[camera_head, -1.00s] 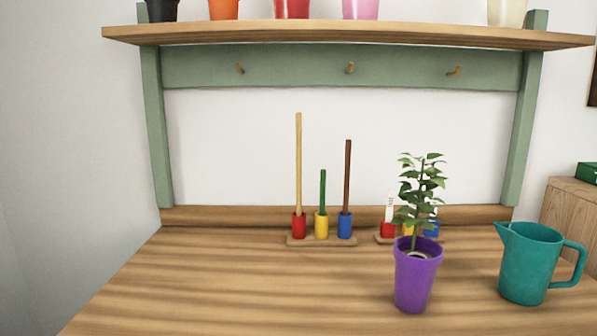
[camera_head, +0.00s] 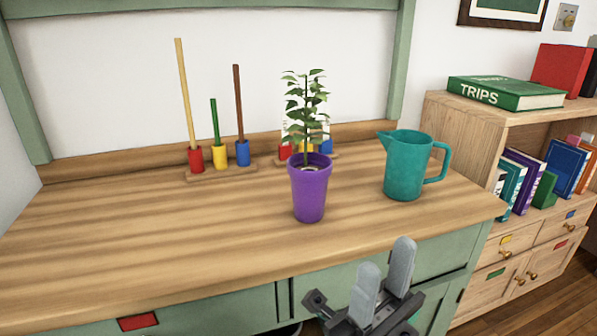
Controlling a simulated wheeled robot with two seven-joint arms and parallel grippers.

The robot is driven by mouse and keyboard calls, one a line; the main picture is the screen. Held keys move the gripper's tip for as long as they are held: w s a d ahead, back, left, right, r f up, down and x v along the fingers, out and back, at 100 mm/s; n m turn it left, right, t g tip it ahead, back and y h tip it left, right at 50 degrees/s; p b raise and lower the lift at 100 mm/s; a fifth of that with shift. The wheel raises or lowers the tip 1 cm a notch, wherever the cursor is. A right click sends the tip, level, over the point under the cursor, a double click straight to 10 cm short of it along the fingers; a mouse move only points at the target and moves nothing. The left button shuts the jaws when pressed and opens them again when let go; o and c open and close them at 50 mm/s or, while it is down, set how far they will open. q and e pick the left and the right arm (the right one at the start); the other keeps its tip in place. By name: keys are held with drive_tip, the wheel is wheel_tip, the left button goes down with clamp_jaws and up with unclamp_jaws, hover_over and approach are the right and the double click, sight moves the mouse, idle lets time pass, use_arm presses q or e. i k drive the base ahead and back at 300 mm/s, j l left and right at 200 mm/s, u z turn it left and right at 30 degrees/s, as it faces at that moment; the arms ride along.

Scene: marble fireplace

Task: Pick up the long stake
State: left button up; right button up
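Three stakes stand upright in coloured cups on a small wooden base (camera_head: 222,173) at the back left of the table. The long stake (camera_head: 185,95) is pale tan and stands in the red cup (camera_head: 195,159). A short green stake (camera_head: 215,121) stands in the yellow cup, and a brown stake (camera_head: 239,103) in the blue cup. My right gripper (camera_head: 385,275) is at the bottom, in front of the table edge, with its two grey fingers apart and nothing between them. It is far from the stakes. My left gripper is out of view.
A purple pot with a leafy plant (camera_head: 309,190) stands mid-table, partly hiding a second holder (camera_head: 335,156). A teal jug (camera_head: 404,170) stands to its right. The table's left and front (camera_head: 120,235) are clear. A bookshelf (camera_head: 450,120) stands at the right.

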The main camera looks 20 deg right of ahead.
sight(178, 41)
drive_tip(key=l+u, duration=0.6)
drive_tip(key=u, duration=0.15)
